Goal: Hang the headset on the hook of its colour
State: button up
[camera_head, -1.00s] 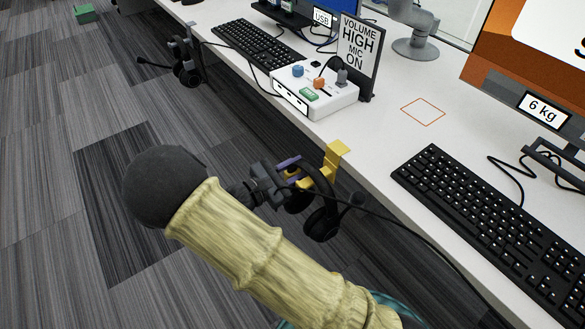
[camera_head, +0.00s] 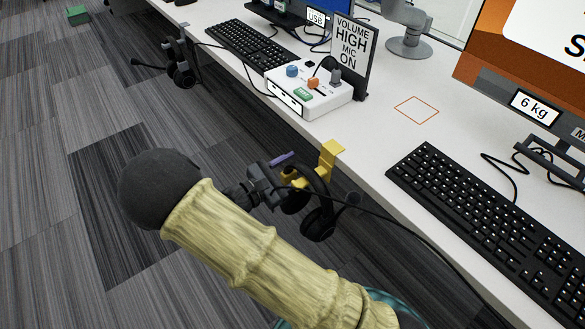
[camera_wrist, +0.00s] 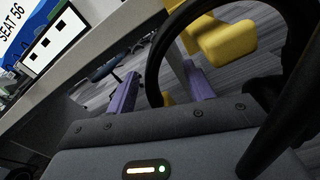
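A yellow hook (camera_head: 331,154) is fixed to the near desk edge; part of it also shows in the wrist view (camera_wrist: 225,42). A black headset (camera_head: 319,222) with a cable and mic boom is at this hook, its headband over the hook's arm as far as I can see. The band (camera_wrist: 154,68) arcs large across the wrist view. My gripper (camera_wrist: 160,88) is open, its two purple fingers apart, close to the band. In the head view the gripper (camera_head: 286,171) shows one purple finger; the other is hidden. Exact contact with the band is unclear.
Another black headset (camera_head: 182,72) hangs on a grey hook farther along the desk. A white control box (camera_head: 308,96), a sign (camera_head: 352,45) and a keyboard (camera_head: 490,210) stand on the desk. A green box (camera_head: 77,15) lies on the floor.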

jog(key=p+v, duration=0.3)
jog(key=v, duration=1.4)
jog(key=shift+a+p, duration=0.2)
jog(key=shift+p, duration=0.2)
jog(key=shift+s, duration=0.25)
